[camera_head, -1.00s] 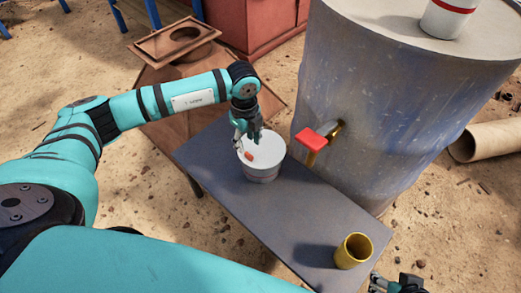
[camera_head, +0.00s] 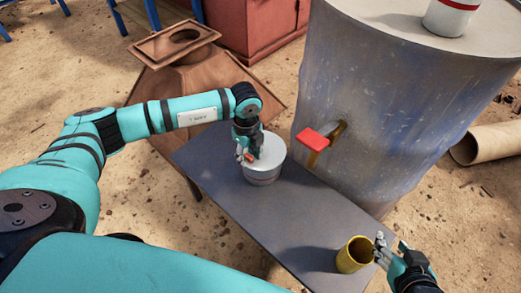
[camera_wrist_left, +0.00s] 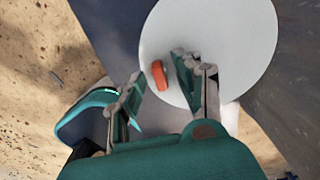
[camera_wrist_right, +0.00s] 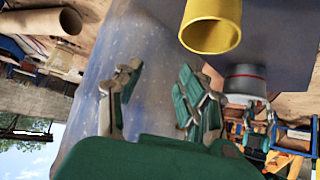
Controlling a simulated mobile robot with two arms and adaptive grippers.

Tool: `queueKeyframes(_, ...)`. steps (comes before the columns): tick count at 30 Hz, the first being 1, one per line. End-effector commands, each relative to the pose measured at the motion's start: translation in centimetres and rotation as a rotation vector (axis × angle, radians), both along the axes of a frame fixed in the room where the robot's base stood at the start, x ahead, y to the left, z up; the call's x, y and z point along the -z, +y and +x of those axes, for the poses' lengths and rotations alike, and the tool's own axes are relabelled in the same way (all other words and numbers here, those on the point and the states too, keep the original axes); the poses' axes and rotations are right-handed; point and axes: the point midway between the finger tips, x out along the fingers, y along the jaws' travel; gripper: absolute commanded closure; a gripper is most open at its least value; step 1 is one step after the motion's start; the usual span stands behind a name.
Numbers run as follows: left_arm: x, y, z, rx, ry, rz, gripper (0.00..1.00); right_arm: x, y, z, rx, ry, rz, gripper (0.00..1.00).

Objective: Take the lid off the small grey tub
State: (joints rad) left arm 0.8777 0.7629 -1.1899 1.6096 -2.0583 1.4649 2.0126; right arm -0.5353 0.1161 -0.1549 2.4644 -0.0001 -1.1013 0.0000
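The small grey tub (camera_head: 262,176) stands upright on the dark grey bench, with its pale flat lid (camera_head: 272,149) on top. A red-orange knob (camera_wrist_left: 159,75) sticks up from the lid. My left gripper (camera_head: 246,156) is over the lid. In the left wrist view its fingers (camera_wrist_left: 158,80) are apart, with the knob between or just below their tips; contact cannot be told. My right gripper (camera_head: 385,247) is beside the yellow cup at the bench's near right end. In the right wrist view its fingers (camera_wrist_right: 158,82) are apart and empty.
The yellow cup (camera_head: 353,256) stands close to my right gripper. A large blue-grey barrel (camera_head: 400,110) with a red-handled tap (camera_head: 312,139) rises behind the bench (camera_head: 225,190). The bench is bare between tub and cup. A rusty hopper (camera_head: 175,80) stands behind left.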

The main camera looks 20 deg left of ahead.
Motion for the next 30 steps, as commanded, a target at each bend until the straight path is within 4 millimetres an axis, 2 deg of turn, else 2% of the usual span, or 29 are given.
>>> queueKeyframes(1,0.0,0.0,0.0,0.000,0.000,0.000,0.75,0.0,0.0,0.0,0.000,0.000,0.000,0.60)
queueKeyframes(7,0.0,0.0,0.0,0.000,0.000,0.000,1.00,0.0,0.0,0.0,0.000,0.001,0.000,0.60)
queueKeyframes(23,-0.5,0.0,0.0,0.000,-0.001,0.000,1.00,0.0,-0.1,-0.2,0.000,0.017,-0.003,0.60)
queueKeyframes(30,-2.6,0.0,0.1,0.000,-0.003,-0.001,1.00,1.7,-1.1,-3.2,0.014,0.181,-0.039,0.60)
